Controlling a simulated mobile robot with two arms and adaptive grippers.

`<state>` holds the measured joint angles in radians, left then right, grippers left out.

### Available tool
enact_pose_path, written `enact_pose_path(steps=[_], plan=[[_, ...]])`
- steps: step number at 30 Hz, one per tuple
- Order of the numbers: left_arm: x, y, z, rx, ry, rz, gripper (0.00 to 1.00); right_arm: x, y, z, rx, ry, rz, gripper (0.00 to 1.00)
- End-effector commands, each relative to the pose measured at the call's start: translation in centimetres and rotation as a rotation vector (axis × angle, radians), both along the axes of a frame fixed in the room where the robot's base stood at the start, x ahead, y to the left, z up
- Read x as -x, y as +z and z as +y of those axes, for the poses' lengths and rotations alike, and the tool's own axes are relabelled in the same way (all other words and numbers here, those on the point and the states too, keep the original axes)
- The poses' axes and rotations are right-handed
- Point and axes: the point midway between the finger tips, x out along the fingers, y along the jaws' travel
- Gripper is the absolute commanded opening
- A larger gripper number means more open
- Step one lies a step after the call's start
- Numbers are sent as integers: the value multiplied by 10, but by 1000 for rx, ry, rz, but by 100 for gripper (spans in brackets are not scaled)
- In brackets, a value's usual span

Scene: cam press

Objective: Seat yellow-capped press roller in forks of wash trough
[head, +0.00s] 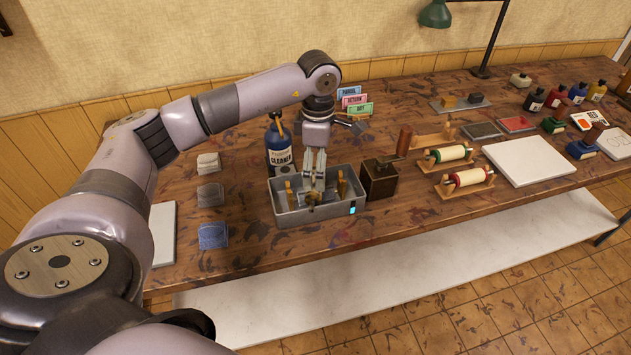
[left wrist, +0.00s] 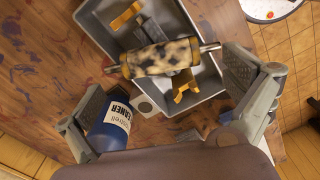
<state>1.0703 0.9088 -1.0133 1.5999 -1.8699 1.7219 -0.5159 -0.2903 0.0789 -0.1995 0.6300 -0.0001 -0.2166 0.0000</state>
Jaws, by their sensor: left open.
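The press roller (left wrist: 160,58), dark-speckled with yellow end caps and steel shaft ends, lies across the grey wash trough (head: 282,217). In the head view the roller (head: 314,198) is partly hidden under my gripper. Two brass forks stand in the trough, one (head: 289,194) left and one (head: 342,188) right in the head view. In the left wrist view the forks (left wrist: 127,15) (left wrist: 186,86) lie on either side of the roller, which runs crosswise to their line. I cannot tell whether it touches the trough. My left gripper (head: 315,182) is open above the roller. My right gripper is not seen.
A blue cleaner bottle (head: 279,151) stands close behind the trough, and a brown box (head: 381,180) beside it on the right. Green (head: 448,154) and red (head: 467,178) rollers sit on wooden stands further right. Folded cloths (head: 212,236) lie left. Bench in front of the trough is clear.

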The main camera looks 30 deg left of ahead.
Motion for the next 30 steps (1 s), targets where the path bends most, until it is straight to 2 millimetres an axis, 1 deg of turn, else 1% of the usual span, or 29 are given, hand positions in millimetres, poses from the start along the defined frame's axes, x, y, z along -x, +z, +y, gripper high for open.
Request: enact_pose_path(steps=[2,7,9,12,15,20,30], plan=[[1,-5,0,-1,0,4,100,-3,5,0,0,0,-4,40],[0,-28,0,0,0,6,100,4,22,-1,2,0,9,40],[0,-39,0,0,1,5,100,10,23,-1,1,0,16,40],[-1,-49,0,0,0,4,100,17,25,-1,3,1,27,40],[-1,-53,0,0,0,1,100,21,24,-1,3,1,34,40],[-1,-53,0,0,0,1,100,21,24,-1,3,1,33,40],[-1,-53,0,0,0,1,77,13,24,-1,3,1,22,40]])
